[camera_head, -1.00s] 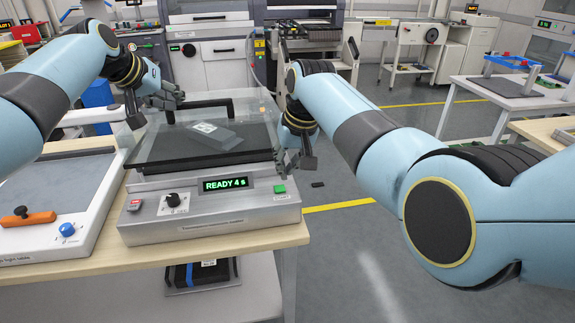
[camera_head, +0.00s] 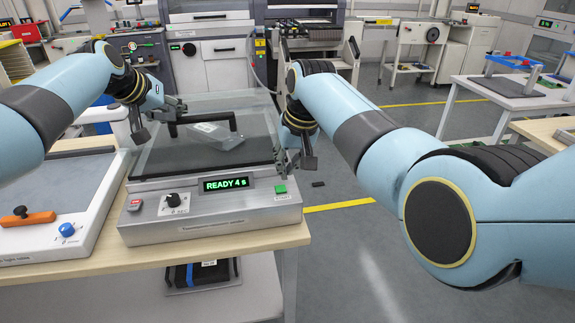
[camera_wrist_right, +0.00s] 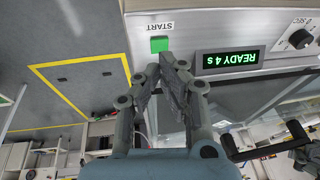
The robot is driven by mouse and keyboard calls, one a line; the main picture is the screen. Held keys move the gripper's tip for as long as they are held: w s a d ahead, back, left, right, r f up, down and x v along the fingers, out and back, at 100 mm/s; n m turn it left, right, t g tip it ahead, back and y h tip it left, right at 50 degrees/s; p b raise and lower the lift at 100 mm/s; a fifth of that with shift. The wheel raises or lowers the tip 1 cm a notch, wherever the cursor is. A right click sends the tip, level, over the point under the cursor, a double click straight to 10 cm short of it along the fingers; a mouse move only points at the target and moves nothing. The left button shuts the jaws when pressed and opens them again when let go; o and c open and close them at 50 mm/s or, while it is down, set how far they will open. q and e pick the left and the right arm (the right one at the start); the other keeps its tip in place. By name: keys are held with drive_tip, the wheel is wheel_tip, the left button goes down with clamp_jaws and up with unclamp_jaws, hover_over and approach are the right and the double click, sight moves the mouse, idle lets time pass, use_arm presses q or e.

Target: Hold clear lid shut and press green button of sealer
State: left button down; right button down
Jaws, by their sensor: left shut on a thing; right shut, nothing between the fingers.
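The sealer (camera_head: 215,222) stands on the bench, its display (camera_head: 225,184) reading "READY 4 s". Its clear lid (camera_head: 160,160) is low over the dark bed; I cannot tell whether it is fully down. A silvery packet (camera_head: 208,134) shows through the lid. My left gripper (camera_head: 176,108) is shut on the lid's black handle (camera_head: 205,118). The green button (camera_head: 280,189), marked START, is at the sealer's front right and also shows in the right wrist view (camera_wrist_right: 159,44). My right gripper (camera_wrist_right: 167,60) is shut and empty, its tips close beside the button; contact cannot be told.
A light table (camera_head: 85,200) with an orange-handled tool (camera_head: 28,217) and blue knob stands left of the sealer. A red-marked switch (camera_head: 134,204) and black dial (camera_head: 172,200) are on the sealer's front. The floor (camera_head: 370,240) to the right is mostly clear.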

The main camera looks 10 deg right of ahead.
sight(282, 190)
use_arm(q)
drive_tip(key=shift+s+f, duration=0.1)
drive_tip(key=shift+f, duration=0.05)
use_arm(e)
drive_tip(key=shift+f, duration=0.1)
drive_tip(key=shift+x, duration=1.15)
drive_tip(key=shift+x, duration=1.15)
drive_tip(key=shift+f, duration=0.1)
drive_tip(key=shift+a+f, duration=0.1)
drive_tip(key=shift+f, duration=0.3)
use_arm(q)
drive_tip(key=shift+d, duration=0.1)
use_arm(e)
drive_tip(key=shift+f, duration=0.1)
drive_tip(key=shift+s+f, duration=0.1)
drive_tip(key=shift+f, duration=0.2)
idle(0.4)
